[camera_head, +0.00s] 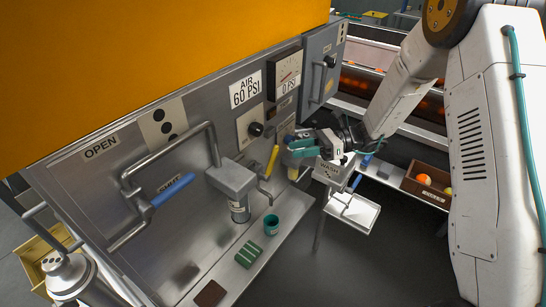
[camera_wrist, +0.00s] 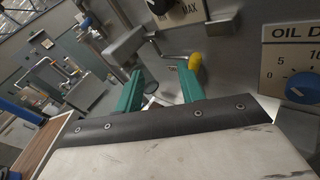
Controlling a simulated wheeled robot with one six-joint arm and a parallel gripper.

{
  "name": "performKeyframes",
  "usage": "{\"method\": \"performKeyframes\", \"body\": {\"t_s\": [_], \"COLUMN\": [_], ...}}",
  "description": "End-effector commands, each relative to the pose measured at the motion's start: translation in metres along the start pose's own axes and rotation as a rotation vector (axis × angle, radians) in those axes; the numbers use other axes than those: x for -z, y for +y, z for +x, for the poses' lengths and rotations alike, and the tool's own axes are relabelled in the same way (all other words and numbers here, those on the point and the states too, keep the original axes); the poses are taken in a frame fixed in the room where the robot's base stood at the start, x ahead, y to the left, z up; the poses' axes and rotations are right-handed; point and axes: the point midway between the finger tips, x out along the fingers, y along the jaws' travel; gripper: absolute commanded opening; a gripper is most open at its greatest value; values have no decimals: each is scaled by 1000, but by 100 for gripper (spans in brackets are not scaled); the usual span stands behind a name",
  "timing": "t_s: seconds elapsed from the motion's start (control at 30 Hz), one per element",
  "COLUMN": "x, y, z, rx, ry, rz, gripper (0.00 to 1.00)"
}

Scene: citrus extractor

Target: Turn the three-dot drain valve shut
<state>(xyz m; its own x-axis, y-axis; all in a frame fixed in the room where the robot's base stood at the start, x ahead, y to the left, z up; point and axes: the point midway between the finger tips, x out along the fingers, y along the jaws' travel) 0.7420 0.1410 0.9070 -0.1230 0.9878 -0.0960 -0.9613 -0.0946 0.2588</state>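My gripper (camera_head: 290,152) has green fingers and is at the front of the metal panel, right of a yellow-ended handle (camera_head: 272,160). In the wrist view the fingers (camera_wrist: 160,86) are apart with nothing gripped. The yellow end (camera_wrist: 194,62) shows just beyond the right finger, on a bent metal rod. Which handle is the three-dot drain valve I cannot tell for certain.
A grey block with a jar (camera_head: 239,211) below it, a teal cup (camera_head: 271,225) and a green block (camera_head: 248,254) are on the ledge. A white tray (camera_head: 352,213) and a brown box of fruit (camera_head: 428,184) are at right. An oil dial (camera_wrist: 301,88) is in the wrist view.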

Motion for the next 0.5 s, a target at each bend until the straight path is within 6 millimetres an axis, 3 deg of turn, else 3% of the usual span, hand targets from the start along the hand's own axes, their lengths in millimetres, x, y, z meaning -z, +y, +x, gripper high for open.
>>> {"method": "performKeyframes", "body": {"t_s": [0.03, 0.2, 0.37, 0.5], "x": [16, 41, 46, 44], "y": [-12, -36, -43, -45], "z": [1, 1, 8, 28], "rx": [23, 75, 89, 87], "ry": [-36, -115, -136, -135], "rz": [51, 149, 174, 174], "gripper": [39, 39, 39, 39]}}
